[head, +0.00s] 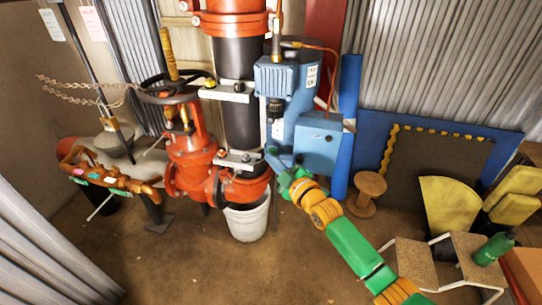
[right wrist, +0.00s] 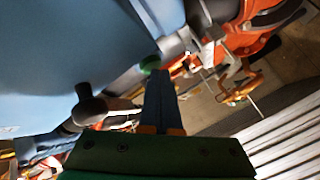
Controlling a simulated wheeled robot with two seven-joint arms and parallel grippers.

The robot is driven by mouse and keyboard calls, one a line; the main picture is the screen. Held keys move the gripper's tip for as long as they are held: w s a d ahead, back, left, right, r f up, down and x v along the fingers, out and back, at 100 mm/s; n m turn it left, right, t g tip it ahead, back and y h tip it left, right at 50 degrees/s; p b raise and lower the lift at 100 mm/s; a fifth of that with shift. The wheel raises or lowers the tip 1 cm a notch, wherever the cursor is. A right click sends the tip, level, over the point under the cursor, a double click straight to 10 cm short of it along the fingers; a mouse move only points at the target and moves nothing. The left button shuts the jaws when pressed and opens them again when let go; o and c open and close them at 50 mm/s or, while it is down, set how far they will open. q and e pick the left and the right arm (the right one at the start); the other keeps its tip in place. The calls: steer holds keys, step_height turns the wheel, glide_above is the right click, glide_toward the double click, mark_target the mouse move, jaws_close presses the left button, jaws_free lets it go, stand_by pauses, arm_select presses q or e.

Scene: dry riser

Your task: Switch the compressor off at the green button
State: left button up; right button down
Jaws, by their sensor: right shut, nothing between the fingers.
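The blue compressor (head: 297,90) stands beside the orange and black riser pipe in the head view, with a blue box (head: 318,142) on its side. Its blue body (right wrist: 60,40) fills the upper left of the right wrist view. The green button (right wrist: 150,64) shows there as a small round green knob, right at my fingertips. My right gripper (right wrist: 160,76) is shut and empty, its fingertips pointing at the button. I cannot tell whether they touch it. In the head view my right gripper (head: 272,156) reaches the compressor's lower left side. I cannot make out the button there. My left gripper is not in view.
An orange valve with a black handwheel (head: 168,90) stands left of the riser. A white bucket (head: 247,220) is below it. A wooden spool (head: 367,192), a step stool (head: 425,262) and a green bottle (head: 493,249) stand at the right. A dark lever knob (right wrist: 92,108) sits left of my fingers.

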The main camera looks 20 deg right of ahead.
steer(key=s+a+p, duration=0.3)
steer(key=s+p, duration=0.2)
steer(key=p, duration=0.1)
steer(key=shift+s+a, duration=0.3)
steer(key=shift+a, duration=0.05)
stand_by(0.3)
steer(key=shift+f, duration=0.1)
